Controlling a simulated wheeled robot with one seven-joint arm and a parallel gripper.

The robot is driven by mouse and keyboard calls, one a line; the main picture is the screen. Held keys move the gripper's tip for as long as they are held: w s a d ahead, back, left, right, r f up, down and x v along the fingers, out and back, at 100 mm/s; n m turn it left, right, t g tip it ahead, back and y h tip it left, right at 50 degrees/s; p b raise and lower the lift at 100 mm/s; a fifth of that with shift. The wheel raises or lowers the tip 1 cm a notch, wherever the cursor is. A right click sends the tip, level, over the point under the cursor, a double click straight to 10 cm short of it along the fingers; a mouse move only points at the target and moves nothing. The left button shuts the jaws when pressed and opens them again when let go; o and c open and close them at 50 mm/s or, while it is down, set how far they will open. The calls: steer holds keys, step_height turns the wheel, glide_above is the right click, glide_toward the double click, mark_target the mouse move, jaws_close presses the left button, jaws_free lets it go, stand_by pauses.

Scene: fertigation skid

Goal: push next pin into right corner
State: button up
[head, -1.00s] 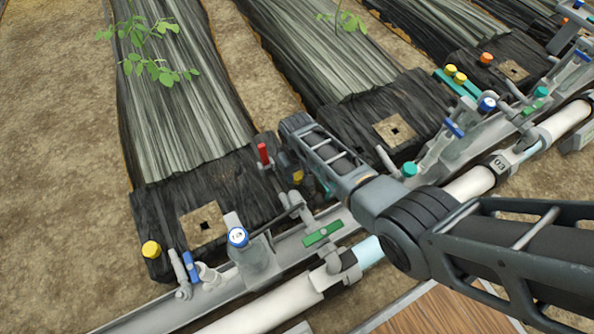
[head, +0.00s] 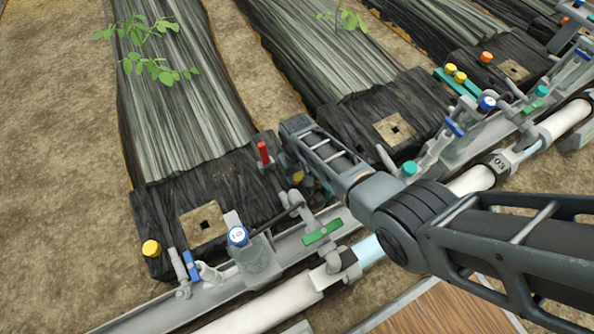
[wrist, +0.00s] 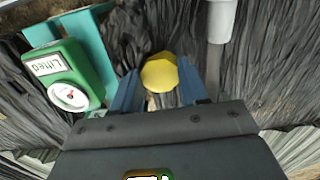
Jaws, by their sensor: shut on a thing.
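A yellow-capped pin (wrist: 160,73) sits between the blue fingers of my gripper (wrist: 160,90) in the wrist view, and the jaws are shut on it. Its shaft is hidden below the cap. In the head view the yellow cap (head: 298,177) shows beside my gripper, at the right corner of the near black sheet (head: 165,215); the fingertips are largely hidden there. I cannot tell how deep the pin sits. Another yellow-capped pin (head: 151,248) stands at the sheet's left corner.
A green device with a white dial (wrist: 70,95) stands close left of my gripper in the wrist view. A grey tube (wrist: 219,25) is close on the right.

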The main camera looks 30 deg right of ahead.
steer(key=o, duration=1.1)
steer(key=shift+r, duration=0.1)
step_height(320, 180, up, 8)
steer(key=p, duration=0.8)
